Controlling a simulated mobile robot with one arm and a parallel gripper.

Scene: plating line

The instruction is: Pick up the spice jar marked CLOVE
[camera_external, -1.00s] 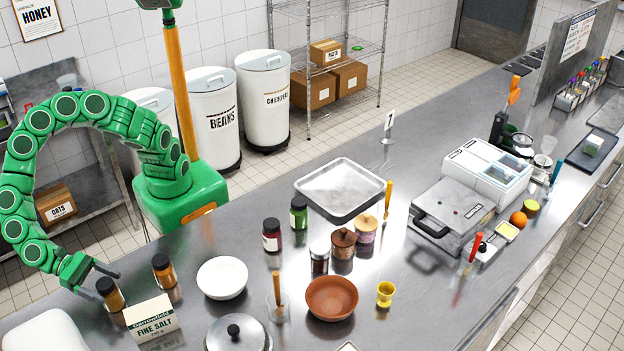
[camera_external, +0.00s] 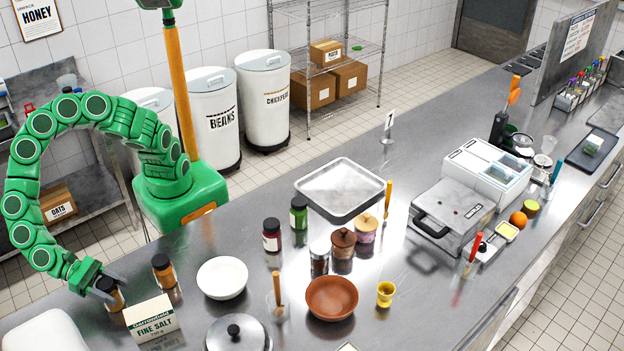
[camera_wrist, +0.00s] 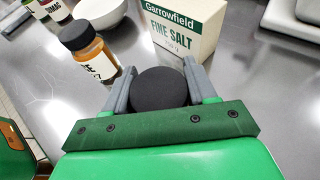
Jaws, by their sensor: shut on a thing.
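A spice jar with a black lid and brown-orange contents (camera_external: 116,300) stands at the left end of the counter. In the wrist view its round black lid (camera_wrist: 160,88) sits between my two grey fingers. My gripper (camera_external: 114,283) is shut on this jar, which appears to be at counter level. Its label is hidden, so I cannot read its name. A similar orange-brown jar (camera_external: 164,272) stands just behind it; in the wrist view this jar (camera_wrist: 88,52) shows a white label turned partly away, not clearly readable.
A fine salt box (camera_external: 152,319) stands close beside the held jar. A white bowl (camera_external: 222,278) is to the right. A red jar (camera_external: 272,240) and a green jar (camera_external: 299,215) stand farther back. A white board (camera_external: 45,333) lies at the front left.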

